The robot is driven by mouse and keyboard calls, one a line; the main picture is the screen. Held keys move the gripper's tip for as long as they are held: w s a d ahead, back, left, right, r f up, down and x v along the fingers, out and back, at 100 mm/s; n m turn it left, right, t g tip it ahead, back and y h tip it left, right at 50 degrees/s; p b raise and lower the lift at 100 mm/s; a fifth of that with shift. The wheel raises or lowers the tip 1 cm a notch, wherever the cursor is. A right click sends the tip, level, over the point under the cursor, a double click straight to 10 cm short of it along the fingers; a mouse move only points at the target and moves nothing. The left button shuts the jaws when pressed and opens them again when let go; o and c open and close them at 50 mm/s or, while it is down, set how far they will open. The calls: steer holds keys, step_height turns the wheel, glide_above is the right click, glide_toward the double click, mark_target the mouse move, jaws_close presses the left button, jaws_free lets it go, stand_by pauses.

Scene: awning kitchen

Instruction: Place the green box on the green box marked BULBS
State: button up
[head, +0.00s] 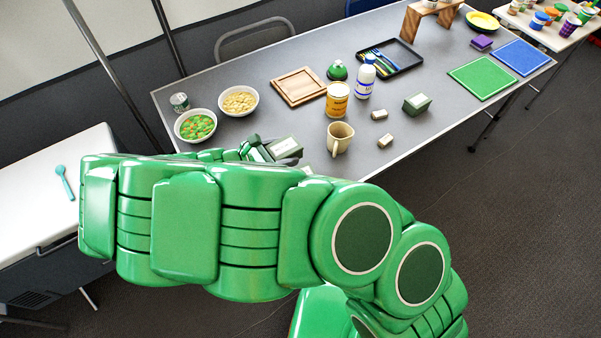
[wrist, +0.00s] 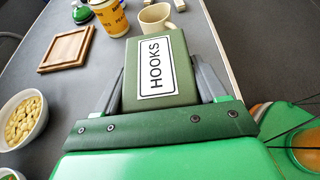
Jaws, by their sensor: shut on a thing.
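My gripper (wrist: 162,84) is shut on a green box with a white label reading HOOKS (wrist: 158,62), its grey fingers on both sides of the box. In the head view the held box (head: 285,147) shows just beyond my green arm, near the table's front edge. My arm hides part of the gripper there. Another green box (head: 417,104) with a pale front stands apart on the table, right of the cans. Its label is too small to read, so I cannot tell if it is marked BULBS.
A beige mug (head: 340,138), a yellow can (head: 337,99) and a white bottle (head: 364,82) stand between the two boxes. Two small beige items (head: 385,140) lie in front of the standing green box. Bowls (head: 238,101) and a wooden tray (head: 299,100) are on the left.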

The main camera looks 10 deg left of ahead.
mark_target(297, 153)
steer(key=d, duration=0.1)
steer(key=d+r, duration=0.1)
steer(key=d, duration=0.1)
steer(key=s+d+r, duration=0.1)
steer(key=shift+d+r, duration=0.2)
steer(key=shift+d, duration=0.05)
steer(key=shift+f, duration=3.9)
steer(key=shift+f, duration=0.1)
steer(key=o, duration=1.1)
steer(key=v, duration=1.2)
steer(key=shift+w, duration=0.1)
